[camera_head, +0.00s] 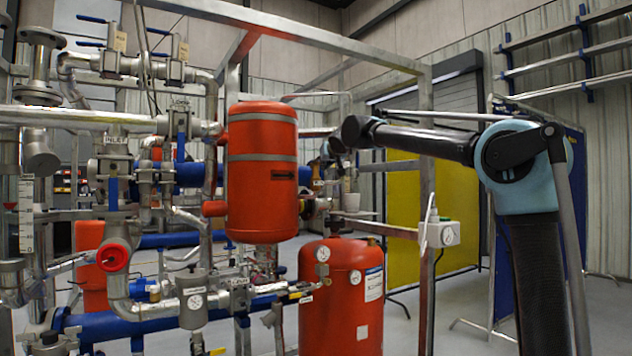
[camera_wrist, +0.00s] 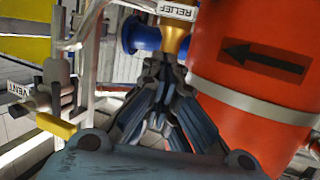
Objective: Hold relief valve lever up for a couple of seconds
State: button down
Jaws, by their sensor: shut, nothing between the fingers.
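The relief valve shows in the wrist view as a brass body (camera_wrist: 176,40) with a blue part (camera_wrist: 140,36) on its left, beneath a white RELIEF label (camera_wrist: 178,10). My gripper (camera_wrist: 164,66) is shut and empty, its fingertips together just below the brass body in the picture. I cannot tell whether the fingertips touch the valve. I cannot make out the lever; the fingers may cover it. In the head view my arm reaches in from the right to the far side of the red upper tank (camera_head: 263,180), and the gripper is not clear there.
The tank, with a black arrow (camera_wrist: 264,58), stands close to the right of my gripper in the wrist view. A valve with a yellow handle (camera_wrist: 56,126) and a VENT label (camera_wrist: 19,90) is at the left. A red lower tank (camera_head: 340,300) and steel frame post (camera_head: 426,200) stand nearby.

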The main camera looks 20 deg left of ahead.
jog(key=shift+s+d+f, duration=0.1)
jog(key=shift+f, duration=1.65)
jog(key=shift+d, duration=0.1)
jog(key=s+d, duration=0.5)
jog(key=d, duration=0.1)
jog(key=shift+s+d, duration=0.35)
jog(key=shift+s, duration=0.05)
